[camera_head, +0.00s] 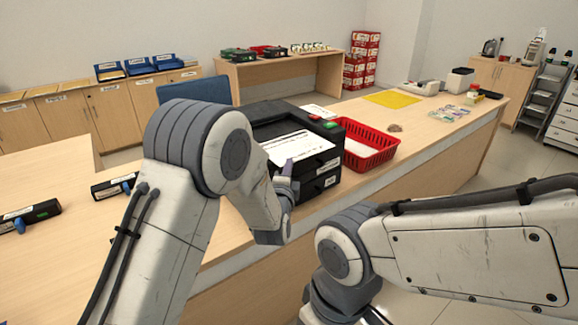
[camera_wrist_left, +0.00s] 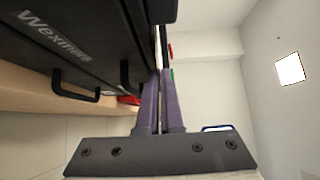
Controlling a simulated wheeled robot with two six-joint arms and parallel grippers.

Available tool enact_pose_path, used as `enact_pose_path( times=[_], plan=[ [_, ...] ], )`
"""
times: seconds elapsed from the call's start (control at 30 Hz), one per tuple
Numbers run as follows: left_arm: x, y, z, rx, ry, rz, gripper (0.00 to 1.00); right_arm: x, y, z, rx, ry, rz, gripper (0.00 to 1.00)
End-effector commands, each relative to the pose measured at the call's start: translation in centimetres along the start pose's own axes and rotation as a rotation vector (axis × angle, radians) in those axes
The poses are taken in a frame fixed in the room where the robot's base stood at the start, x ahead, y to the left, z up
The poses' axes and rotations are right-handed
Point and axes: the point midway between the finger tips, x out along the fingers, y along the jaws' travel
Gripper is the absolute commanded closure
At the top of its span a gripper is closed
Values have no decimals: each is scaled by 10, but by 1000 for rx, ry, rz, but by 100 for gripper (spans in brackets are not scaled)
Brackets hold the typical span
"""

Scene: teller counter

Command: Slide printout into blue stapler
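The white printout (camera_head: 300,147) lies on the sloping top of the black printer (camera_head: 275,118) in the head view. My left gripper (camera_head: 287,172) is at its near edge. In the left wrist view its purple fingers (camera_wrist_left: 160,92) are nearly together, with a thin pale edge between their tips that looks like the printout seen edge-on. Two dark staplers lie on the counter at the left: one (camera_head: 107,190), partly behind my arm, and another (camera_head: 40,211), both with blue parts. I cannot tell which is the blue stapler. My right gripper is out of view.
A red basket (camera_head: 366,147) with white paper stands right of the printer. A yellow sheet (camera_head: 392,98) lies farther along the counter (camera_head: 425,128). The counter between the staplers and the printer is largely hidden by my left arm.

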Motion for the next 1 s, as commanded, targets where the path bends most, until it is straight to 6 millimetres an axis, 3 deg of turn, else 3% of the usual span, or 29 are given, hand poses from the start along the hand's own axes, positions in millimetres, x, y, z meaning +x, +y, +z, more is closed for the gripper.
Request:
enact_pose_path(
  times=[0.17, 0.4, 0.67, 1.0],
  plan=[
    [0, -2, 0, 0, 0, -1, 100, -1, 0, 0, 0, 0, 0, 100],
    [0, -28, 0, -1, 0, -1, 100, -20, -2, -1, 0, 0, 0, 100],
    [-1, -25, 0, 0, 0, 0, 100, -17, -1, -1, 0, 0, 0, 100],
    [-41, -42, -1, 0, 2, -1, 100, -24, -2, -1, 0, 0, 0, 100]
  ],
)
